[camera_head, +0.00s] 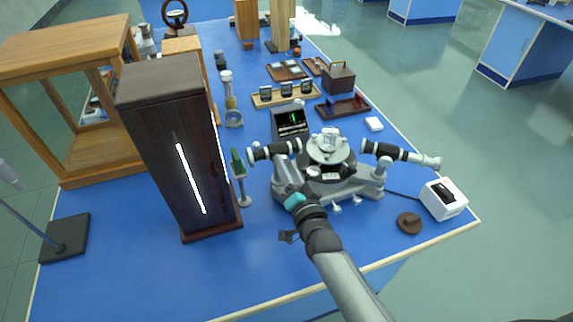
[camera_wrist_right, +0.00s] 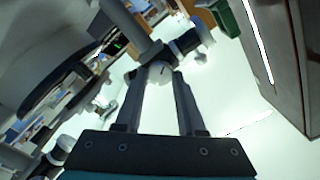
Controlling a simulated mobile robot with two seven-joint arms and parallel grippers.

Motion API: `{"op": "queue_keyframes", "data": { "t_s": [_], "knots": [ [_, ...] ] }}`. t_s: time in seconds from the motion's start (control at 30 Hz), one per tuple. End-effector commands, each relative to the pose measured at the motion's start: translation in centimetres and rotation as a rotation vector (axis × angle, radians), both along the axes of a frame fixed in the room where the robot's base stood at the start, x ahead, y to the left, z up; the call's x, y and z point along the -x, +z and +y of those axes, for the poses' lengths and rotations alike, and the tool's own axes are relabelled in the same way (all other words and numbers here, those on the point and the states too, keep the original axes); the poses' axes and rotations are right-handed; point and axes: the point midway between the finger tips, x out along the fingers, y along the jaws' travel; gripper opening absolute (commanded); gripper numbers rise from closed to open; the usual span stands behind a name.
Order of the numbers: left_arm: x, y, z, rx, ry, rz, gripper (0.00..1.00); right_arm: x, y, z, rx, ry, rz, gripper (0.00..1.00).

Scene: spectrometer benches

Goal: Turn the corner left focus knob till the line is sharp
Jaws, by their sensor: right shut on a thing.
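The grey spectrometer (camera_head: 328,148) stands near the right of the blue bench, with a black and white tube on each side. Its left tube (camera_head: 275,150) points at the dark lamp housing. My right gripper (camera_wrist_right: 158,80) is at the left tube's side; its two fingers are shut on a small pale focus knob (camera_wrist_right: 158,72). In the head view my right gripper (camera_head: 288,187) partly hides this area, and the knob is not clear there. A small dark screen (camera_head: 290,121) behind the spectrometer shows a green line, too small to judge its sharpness. My left gripper is not in view.
The tall dark lamp housing (camera_head: 160,150) with a bright slit stands left of the spectrometer. A green piece on a stand (camera_head: 239,164) is between them. A white box (camera_head: 444,198) and a brown disc (camera_head: 409,222) lie to the right. The front bench is largely clear.

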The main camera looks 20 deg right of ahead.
Motion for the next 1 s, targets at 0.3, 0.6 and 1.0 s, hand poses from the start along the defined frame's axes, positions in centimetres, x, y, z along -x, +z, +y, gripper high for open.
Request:
{"op": "queue_keyframes", "data": {
  "t_s": [0.3, 0.6, 1.0],
  "knots": [
    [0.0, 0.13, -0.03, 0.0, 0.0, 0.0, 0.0, -0.01, 0.01, -0.03, -0.069, 0.0, 0.001, 0.0],
    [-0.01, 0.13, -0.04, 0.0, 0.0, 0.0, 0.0, -0.01, 0.01, -0.03, -0.073, 0.0, 0.001, 0.0],
    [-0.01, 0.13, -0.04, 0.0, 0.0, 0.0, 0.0, 0.0, 0.0, -0.03, -0.072, -0.001, 0.002, 0.69]
  ]
}}
